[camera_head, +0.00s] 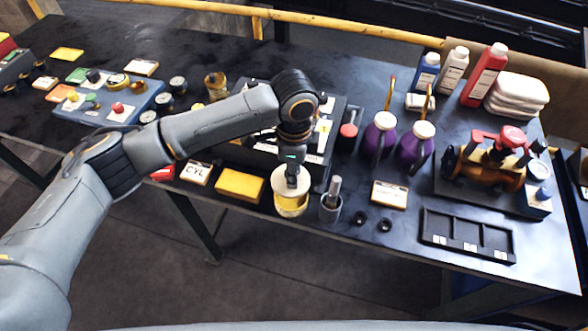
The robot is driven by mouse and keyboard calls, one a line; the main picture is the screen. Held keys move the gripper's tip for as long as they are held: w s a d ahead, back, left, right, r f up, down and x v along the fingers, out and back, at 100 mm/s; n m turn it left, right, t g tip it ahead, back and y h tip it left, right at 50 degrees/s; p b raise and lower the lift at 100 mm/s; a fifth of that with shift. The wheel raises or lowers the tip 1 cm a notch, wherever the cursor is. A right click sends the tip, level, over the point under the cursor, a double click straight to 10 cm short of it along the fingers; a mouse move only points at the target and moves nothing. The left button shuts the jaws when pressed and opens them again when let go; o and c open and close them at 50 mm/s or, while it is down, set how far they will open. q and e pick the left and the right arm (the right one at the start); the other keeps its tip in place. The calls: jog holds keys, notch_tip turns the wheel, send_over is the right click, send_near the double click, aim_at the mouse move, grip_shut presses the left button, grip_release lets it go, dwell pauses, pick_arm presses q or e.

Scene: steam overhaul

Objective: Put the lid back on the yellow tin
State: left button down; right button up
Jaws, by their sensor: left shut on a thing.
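The yellow tin (289,209) stands near the front edge of the dark table, in the middle of the view. A pale, round lid (279,185) is at the top of the tin. My left gripper (291,184) points down over the tin and is shut on the lid, its fingertips small in the picture. I cannot tell whether the lid is seated on the rim or held just above it. My right gripper is not in view.
A grey cup with a tool in it (331,206) stands close to the tin's right. A yellow block (240,185) lies to its left. Two black rings (384,225) and a black divided tray (467,237) lie further right. Purple bottles (414,147) stand behind.

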pick_arm(q)
notch_tip(320, 180, down, 4)
jog(key=b, duration=0.4)
jog(key=shift+r, duration=0.1)
jog(key=shift+f, duration=0.95)
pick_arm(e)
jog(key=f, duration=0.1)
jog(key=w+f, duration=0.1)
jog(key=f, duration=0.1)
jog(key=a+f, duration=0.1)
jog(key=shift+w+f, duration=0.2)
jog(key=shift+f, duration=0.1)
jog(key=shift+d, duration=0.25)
pick_arm(q)
jog(key=shift+p, duration=0.4)
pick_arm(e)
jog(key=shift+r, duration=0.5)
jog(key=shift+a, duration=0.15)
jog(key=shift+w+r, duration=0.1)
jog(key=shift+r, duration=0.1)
pick_arm(q)
jog(key=shift+f+p, duration=0.15)
jog(key=shift+p, duration=0.7)
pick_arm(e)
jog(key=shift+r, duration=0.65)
